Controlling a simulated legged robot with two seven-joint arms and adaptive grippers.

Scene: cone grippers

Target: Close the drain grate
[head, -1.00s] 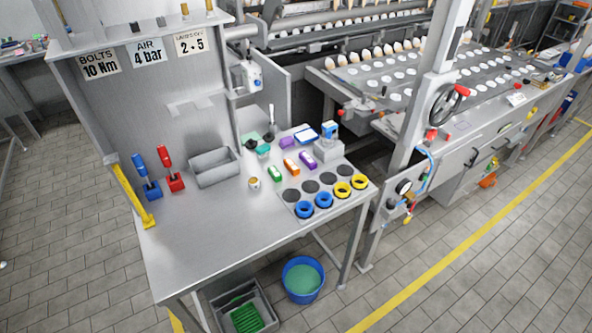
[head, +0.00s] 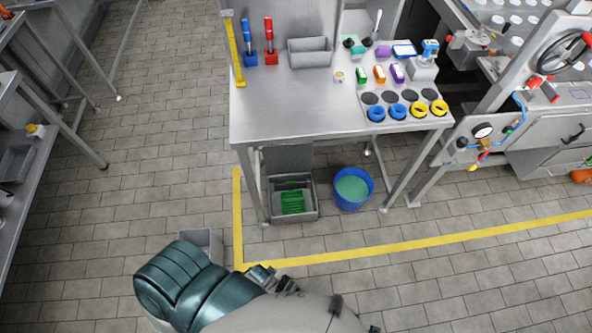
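I cannot make out a drain grate in the head view. A pale grey box-like piece (head: 205,243) shows on the tiled floor at the lower left, partly hidden behind a teal and grey part of my own body. I cannot tell what it is. I cannot make out the fingers of my left or right gripper in this view.
A steel workbench (head: 290,115) stands at upper middle. Under it are a grey crate with green pieces (head: 312,212) and a blue bucket (head: 342,205). A yellow floor line (head: 420,243) runs in front. Shelving (head: 50,125) stands at left. Tiled floor is open between.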

